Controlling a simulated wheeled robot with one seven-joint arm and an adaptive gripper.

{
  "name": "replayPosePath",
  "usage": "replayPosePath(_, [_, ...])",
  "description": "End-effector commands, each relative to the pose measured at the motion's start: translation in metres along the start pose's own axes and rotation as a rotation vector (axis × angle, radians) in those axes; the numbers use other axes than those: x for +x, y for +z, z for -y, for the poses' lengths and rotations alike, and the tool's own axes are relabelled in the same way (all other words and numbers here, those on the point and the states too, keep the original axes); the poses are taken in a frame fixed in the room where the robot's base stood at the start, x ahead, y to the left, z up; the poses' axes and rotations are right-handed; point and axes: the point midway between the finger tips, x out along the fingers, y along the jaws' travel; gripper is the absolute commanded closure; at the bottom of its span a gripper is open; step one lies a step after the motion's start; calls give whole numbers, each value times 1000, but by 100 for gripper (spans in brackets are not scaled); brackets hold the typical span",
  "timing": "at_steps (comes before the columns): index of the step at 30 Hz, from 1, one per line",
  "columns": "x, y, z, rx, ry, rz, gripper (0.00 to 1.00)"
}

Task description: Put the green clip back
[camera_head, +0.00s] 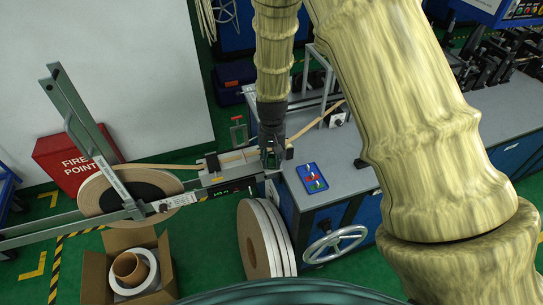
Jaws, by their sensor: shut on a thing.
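My gripper (271,158) points down at the right end of the grey tape guide, over the near left corner of the workbench. It is shut on a small dark green thing, which looks like the green clip (271,156); the fingers hide most of it. A small blue tray (305,170) lies on the bench just right of my gripper, with small red, green and pale patches on it. I cannot tell whether these are clips or markings.
A tan tape runs from the large reel (105,190) through the tape guide (220,178). A handwheel (335,244) and spare reels (265,238) stand below the bench (350,182). An open carton (95,275) is at lower left. The bench right of the tray is clear.

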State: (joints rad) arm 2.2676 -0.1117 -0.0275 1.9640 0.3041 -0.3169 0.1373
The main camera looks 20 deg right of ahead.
Motion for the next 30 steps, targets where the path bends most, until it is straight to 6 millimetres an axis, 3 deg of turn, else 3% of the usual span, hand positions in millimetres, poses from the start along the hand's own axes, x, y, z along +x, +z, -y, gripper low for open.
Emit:
replayPosePath(12, [5,0,0,0,-1,-1,95])
replayPosePath(13, [4,0,0,0,-1,-1,70])
replayPosePath(16, [4,0,0,0,-1,-1,52])
replayPosePath(30, [-3,-1,0,-1,-1,-2,52])
